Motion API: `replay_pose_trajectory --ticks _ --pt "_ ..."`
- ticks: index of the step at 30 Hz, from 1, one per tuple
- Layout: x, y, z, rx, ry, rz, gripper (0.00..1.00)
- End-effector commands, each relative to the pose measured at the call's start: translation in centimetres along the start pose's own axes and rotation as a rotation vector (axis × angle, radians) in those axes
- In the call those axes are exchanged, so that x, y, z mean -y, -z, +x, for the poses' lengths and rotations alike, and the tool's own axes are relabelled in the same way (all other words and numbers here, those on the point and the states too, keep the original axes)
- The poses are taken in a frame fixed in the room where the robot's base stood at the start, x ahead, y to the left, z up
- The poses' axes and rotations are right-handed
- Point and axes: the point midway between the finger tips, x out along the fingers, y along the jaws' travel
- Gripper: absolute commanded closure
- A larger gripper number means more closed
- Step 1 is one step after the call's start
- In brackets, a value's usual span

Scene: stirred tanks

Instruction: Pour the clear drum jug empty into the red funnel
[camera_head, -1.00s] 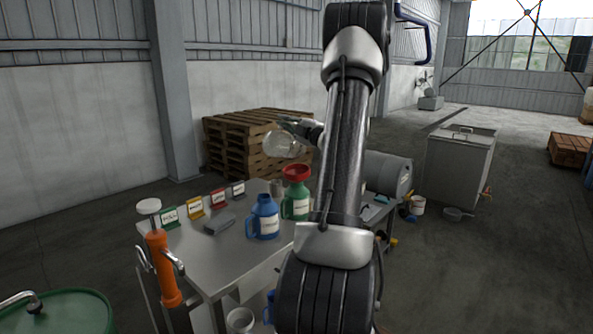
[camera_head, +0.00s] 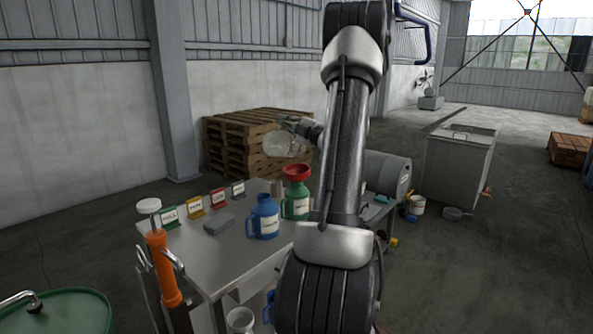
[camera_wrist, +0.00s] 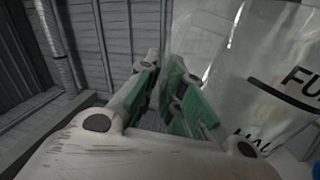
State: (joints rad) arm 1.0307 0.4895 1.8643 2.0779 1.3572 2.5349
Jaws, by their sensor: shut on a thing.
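The clear drum jug (camera_head: 282,144) is held tilted in the air, above and slightly left of the red funnel (camera_head: 296,171). In the wrist view the clear jug (camera_wrist: 235,50) fills the right side, with part of its black lettering showing. My gripper (camera_head: 308,127) is shut on the jug, partly hidden behind my arm; in the wrist view its green-padded fingers show beside the jug wall. The red funnel sits upright in the neck of a green jug (camera_head: 296,203). I cannot make out a stream or how much liquid is in the clear jug.
A blue jug (camera_head: 264,217) stands on the steel table (camera_head: 200,258), left of the green jug. An orange hand pump (camera_head: 164,268) stands at the near left. Wooden pallets (camera_head: 232,140) are stacked behind.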

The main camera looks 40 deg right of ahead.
Motion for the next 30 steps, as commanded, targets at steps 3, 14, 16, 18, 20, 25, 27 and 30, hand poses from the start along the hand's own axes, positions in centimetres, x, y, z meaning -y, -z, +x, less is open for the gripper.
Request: replay_pose_trajectory --ticks 3,14,16,18,20,25,27,30 --pt "0.0 0.0 0.0 0.000 0.000 0.000 1.00" --pt "1.7 1.5 -0.3 -0.027 0.004 -0.123 1.00" --pt "2.5 2.2 -0.5 -0.040 0.003 -0.192 1.00" --pt "3.1 2.8 -0.6 -0.051 0.001 -0.248 1.00" --pt "3.5 3.2 -0.7 -0.058 -0.001 -0.282 1.00" --pt "4.3 3.9 -0.8 -0.071 -0.001 -0.350 1.00" --pt "4.8 4.3 -0.9 -0.079 -0.001 -0.387 1.00" --pt "5.6 4.9 -1.1 -0.092 -0.002 -0.451 1.00"
